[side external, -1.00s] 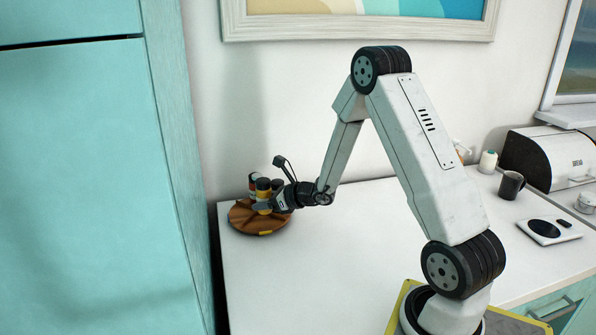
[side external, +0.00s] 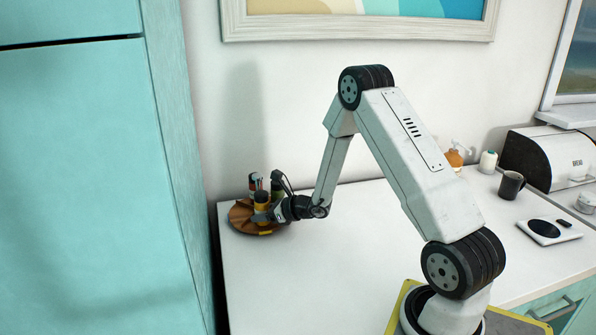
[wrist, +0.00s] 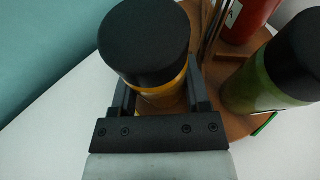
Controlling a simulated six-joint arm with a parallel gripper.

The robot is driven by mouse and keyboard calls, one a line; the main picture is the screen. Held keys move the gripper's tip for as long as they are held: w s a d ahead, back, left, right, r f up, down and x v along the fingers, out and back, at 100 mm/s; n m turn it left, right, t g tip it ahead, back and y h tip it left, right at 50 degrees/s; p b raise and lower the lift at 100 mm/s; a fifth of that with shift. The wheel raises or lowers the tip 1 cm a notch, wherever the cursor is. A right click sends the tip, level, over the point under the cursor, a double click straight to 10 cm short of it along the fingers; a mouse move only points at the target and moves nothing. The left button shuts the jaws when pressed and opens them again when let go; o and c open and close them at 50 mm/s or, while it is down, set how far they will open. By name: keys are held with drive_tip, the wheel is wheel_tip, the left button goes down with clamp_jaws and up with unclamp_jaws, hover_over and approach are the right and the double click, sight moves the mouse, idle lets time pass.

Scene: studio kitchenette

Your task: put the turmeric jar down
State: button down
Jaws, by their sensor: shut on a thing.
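The turmeric jar (side external: 261,199), yellow-orange with a black lid, is upright over the round wooden tray (side external: 240,222) at the counter's far left corner. In the wrist view the jar (wrist: 165,88) stands between my fingers, its black lid nearest the camera. My gripper (side external: 262,215) is shut on it, low at the tray. The fingers and lid hide the jar's base, so I cannot tell whether it touches the tray. A yellow patch (side external: 265,233) shows on the tray's front edge.
A green jar (wrist: 262,88) stands right of the held jar, and a red jar (wrist: 250,18) behind, both on the tray. A green patch (wrist: 265,124) marks the tray edge. A teal cabinet (side external: 90,180) rises to the left. The counter's middle (side external: 330,270) is clear.

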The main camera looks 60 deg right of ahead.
drive_tip(key=shift+f, duration=0.1)
drive_tip(key=shift+c, duration=0.3)
unclamp_jaws()
drive_tip(key=shift+s, duration=0.1)
drive_tip(key=shift+s+d+r, duration=0.15)
drive_tip(key=shift+s+r, duration=0.3)
drive_tip(key=shift+s, duration=0.15)
drive_tip(key=v, duration=1)
drive_tip(key=shift+s, duration=0.25)
